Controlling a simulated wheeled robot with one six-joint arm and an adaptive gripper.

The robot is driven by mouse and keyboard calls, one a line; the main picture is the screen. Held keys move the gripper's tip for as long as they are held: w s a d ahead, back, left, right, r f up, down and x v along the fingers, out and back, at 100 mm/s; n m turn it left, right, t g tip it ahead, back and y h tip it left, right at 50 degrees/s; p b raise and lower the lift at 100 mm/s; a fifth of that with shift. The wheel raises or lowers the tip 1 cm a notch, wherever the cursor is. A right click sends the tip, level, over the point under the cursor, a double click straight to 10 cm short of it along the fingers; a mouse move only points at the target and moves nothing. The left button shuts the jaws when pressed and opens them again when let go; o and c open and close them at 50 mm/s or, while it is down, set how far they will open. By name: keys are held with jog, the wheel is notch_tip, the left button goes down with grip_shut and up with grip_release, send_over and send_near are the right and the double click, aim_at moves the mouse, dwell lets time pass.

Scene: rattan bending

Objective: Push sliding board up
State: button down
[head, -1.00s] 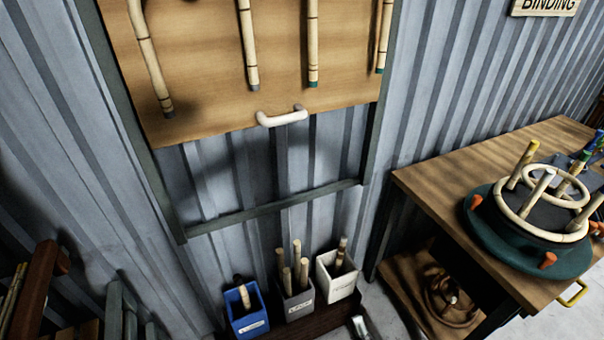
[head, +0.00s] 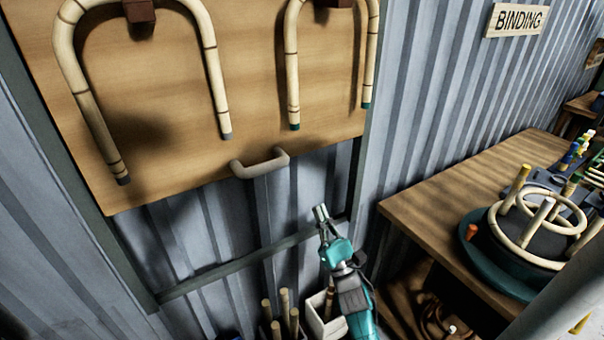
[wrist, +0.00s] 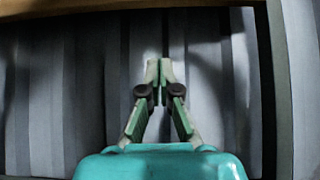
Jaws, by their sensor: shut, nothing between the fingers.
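The sliding board (head: 185,110) is a light wooden panel in a dark frame on the corrugated wall, with two bent rattan hoops hung on it. A pale U-shaped handle (head: 259,163) sits at its lower edge. My gripper (head: 321,212) is below and to the right of the handle, apart from it, with its tip pointing up. In the wrist view my gripper (wrist: 159,66) is shut and empty in front of the wall, and the board's lower edge (wrist: 75,8) crosses the top of the picture. The handle does not show clearly there.
The dark frame's lower bar (head: 235,264) runs below the board, with bare wall between. Bins holding rattan sticks (head: 285,322) stand beneath. A wooden workbench (head: 430,205) with a round teal jig (head: 485,255) is on the right, below a BINDING sign (head: 517,19).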

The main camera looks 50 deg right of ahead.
jog(key=s+r+x, duration=0.2)
jog(key=x, duration=1)
jog(key=shift+w+a+r, duration=0.2)
jog(key=shift+w+r, duration=0.05)
